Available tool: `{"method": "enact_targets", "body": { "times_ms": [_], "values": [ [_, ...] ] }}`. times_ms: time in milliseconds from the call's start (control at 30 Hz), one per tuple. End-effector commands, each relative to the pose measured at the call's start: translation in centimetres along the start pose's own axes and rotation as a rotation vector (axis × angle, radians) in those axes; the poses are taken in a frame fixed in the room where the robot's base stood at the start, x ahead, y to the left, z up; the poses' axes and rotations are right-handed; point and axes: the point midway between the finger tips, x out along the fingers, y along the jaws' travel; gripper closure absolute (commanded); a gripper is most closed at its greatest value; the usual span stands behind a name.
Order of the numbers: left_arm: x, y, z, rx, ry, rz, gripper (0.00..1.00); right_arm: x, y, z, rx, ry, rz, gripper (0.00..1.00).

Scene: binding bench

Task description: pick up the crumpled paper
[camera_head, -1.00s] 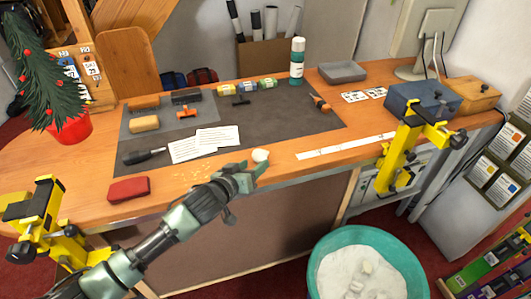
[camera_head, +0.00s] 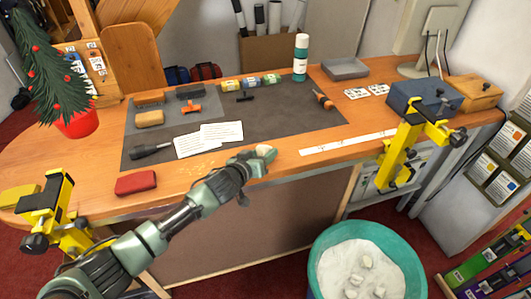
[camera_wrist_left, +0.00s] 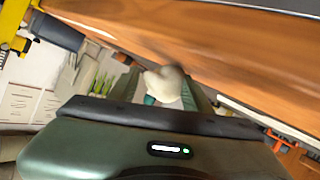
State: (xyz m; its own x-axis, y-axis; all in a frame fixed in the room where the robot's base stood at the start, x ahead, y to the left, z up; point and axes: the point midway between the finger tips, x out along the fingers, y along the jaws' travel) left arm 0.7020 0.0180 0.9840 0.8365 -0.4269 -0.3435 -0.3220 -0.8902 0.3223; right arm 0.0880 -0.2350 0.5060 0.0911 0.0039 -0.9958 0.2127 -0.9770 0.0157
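The crumpled paper, a small off-white ball (camera_head: 266,150), is at the tip of my left gripper (camera_head: 262,156), by the front edge of the bench. In the left wrist view the crumpled paper (camera_wrist_left: 165,84) sits between the two green fingers, which press on it from both sides. The fingers hide part of it in the head view. I cannot tell exactly how high it is above the bench top. My right gripper is not in view.
A teal bin (camera_head: 402,240) with white lining and several pale crumpled pieces stands on the floor at the front right. A red block (camera_head: 136,183), paper sheets (camera_head: 208,138) and a white ruler (camera_head: 335,146) lie nearby. Yellow clamps (camera_head: 405,150) grip the bench edge.

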Motion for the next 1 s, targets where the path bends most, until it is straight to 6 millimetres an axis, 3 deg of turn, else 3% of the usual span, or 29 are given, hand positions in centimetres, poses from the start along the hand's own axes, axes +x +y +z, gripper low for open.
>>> {"method": "enact_targets", "body": {
  "times_ms": [33, 67, 100, 633, 767, 1000],
  "values": [
    [0.0, 0.0, 0.0, 0.000, 0.000, 0.000, 0.80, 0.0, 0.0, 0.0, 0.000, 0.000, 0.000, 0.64],
    [0.0, 0.0, 0.0, 0.000, 0.000, 0.000, 0.88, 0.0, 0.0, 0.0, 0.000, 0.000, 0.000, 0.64],
    [0.0, 0.0, 0.0, 0.000, 0.000, 0.000, 0.89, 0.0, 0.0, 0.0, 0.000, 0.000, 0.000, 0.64],
    [-0.3, 0.3, -0.9, 0.000, 0.002, 0.000, 0.90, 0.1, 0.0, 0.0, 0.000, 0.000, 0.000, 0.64],
    [-1.0, 1.0, -2.8, 0.002, 0.005, 0.003, 0.90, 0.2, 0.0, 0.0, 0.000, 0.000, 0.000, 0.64],
    [-3.3, 3.1, -8.7, 0.001, 0.007, 0.004, 0.91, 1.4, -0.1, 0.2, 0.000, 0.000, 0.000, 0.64]
  ]
}}
